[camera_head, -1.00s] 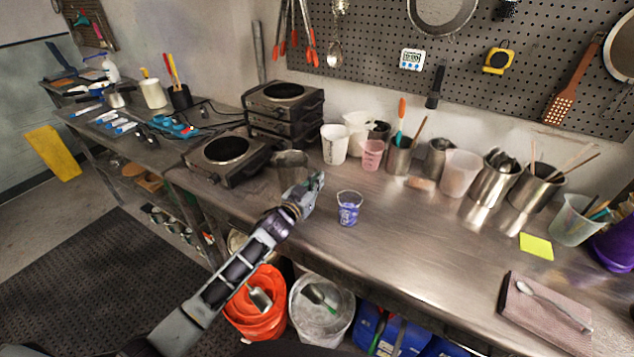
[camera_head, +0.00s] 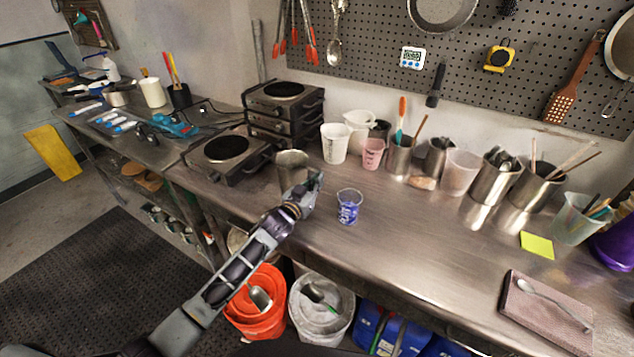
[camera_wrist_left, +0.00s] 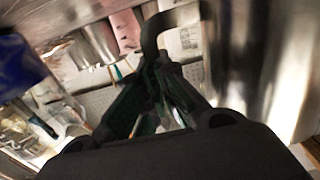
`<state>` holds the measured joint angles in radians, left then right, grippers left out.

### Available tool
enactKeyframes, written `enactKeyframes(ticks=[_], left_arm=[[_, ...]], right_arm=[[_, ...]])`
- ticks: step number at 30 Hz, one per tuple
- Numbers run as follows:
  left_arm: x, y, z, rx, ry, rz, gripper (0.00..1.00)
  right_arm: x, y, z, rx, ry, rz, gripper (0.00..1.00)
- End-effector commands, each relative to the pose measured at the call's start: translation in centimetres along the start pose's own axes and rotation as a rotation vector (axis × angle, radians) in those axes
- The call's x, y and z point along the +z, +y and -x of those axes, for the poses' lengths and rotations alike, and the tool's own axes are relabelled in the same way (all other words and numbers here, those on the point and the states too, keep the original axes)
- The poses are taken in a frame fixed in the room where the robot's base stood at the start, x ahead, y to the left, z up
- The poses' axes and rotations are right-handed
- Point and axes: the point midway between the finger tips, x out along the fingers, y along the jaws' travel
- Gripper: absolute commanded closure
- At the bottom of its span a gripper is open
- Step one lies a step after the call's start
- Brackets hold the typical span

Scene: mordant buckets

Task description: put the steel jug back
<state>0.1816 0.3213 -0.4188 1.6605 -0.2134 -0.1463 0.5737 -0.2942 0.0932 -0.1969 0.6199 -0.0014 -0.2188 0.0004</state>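The steel jug (camera_head: 291,171) is at the left part of the steel bench, in front of the hot plates. Its shiny body (camera_wrist_left: 270,60) fills the right of the left wrist view, and its dark handle (camera_wrist_left: 172,22) curves down between the fingers. My left gripper (camera_head: 314,182) is at the jug's right side; in the wrist view its fingers (camera_wrist_left: 160,85) close in on the handle. My arm hides the jug's lower part, so I cannot tell whether its base touches the bench. My right gripper is not in view.
A small cup with blue contents (camera_head: 348,207) stands just right of my left gripper. White beakers (camera_head: 334,144), a pink cup (camera_head: 372,154) and steel pots (camera_head: 497,180) line the back. Hot plates (camera_head: 226,153) stand left. The bench's middle front is clear.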

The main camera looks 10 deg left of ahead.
Motion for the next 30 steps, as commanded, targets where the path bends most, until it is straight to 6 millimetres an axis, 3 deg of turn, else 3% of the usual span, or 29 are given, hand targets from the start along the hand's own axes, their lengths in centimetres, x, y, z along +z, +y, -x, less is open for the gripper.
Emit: enactKeyframes(ticks=[30], left_arm=[[2.1, 0.3, 0.2, 0.001, -0.015, 0.005, 1.00]], right_arm=[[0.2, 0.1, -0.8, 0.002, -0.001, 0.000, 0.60]])
